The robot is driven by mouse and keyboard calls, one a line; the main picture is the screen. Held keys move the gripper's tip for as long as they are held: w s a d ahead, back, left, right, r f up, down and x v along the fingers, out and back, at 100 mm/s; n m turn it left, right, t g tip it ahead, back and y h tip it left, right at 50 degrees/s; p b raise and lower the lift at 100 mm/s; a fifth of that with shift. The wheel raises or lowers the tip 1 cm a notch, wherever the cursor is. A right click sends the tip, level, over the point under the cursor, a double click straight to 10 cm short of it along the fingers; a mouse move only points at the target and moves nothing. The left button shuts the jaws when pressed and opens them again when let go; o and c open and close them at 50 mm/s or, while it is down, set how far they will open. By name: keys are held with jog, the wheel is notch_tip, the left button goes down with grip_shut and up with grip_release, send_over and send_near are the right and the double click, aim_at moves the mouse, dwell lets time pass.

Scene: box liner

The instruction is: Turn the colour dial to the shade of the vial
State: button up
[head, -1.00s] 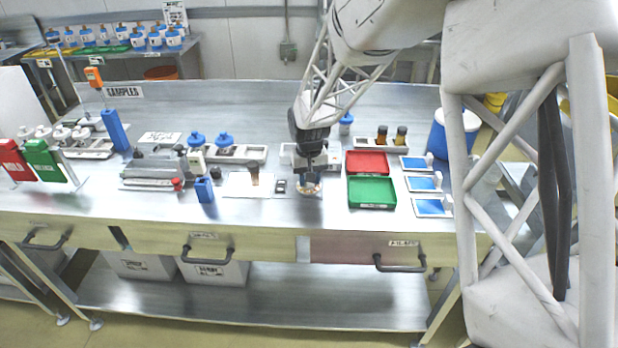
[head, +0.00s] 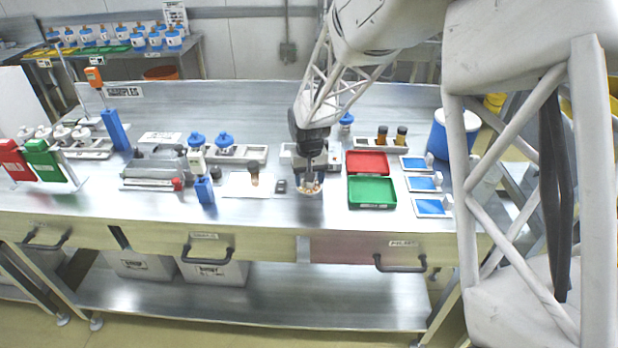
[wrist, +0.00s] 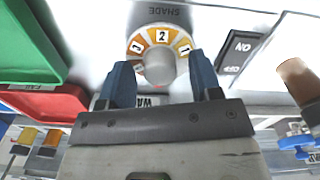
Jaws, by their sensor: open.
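The colour dial (wrist: 140,43) is an orange and white numbered ring with a grey knob (wrist: 159,69) at its centre. The number 2 is at the top of the ring in the wrist view, beside the SHADE label (wrist: 163,13). My gripper (wrist: 162,80) is open, with one blue finger on each side of the knob; I cannot tell whether they touch it. In the head view my gripper (head: 311,183) is down over the dial (head: 310,192) and partly hides it. A brown vial (head: 254,177) stands on a white sheet left of the dial; it also shows in the wrist view (wrist: 298,82).
An ON/OFF switch (wrist: 237,55) lies close beside the dial. A green tray (head: 371,192) and a red tray (head: 367,162) sit right of it. A blue block (head: 205,190) stands left of the sheet. Bare table lies in front.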

jog(key=shift+r, duration=3.9)
jog(key=shift+s+d+r, duration=0.25)
jog(key=shift+d+r, duration=0.1)
jog(key=shift+d, duration=0.05)
jog(key=s+d+r+m+t, duration=0.1)
jog(key=s+d+r, duration=0.4)
jog(key=s, duration=0.4)
jog(key=s+d+r, duration=0.3)
jog(key=s+d, duration=0.4)
jog(key=s, duration=0.1)
jog(key=s+d+r+m+t, duration=0.1)
jog(key=s+d+r, duration=0.4)
jog(key=s, duration=0.4)
jog(key=s+d+f+m, duration=0.1)
jog(key=s+d, duration=0.3)
jog(key=s, duration=0.7)
jog(key=shift+s+d+f+t, duration=0.2)
jog(key=shift+f+t, duration=0.1)
jog(key=shift+f, duration=0.1)
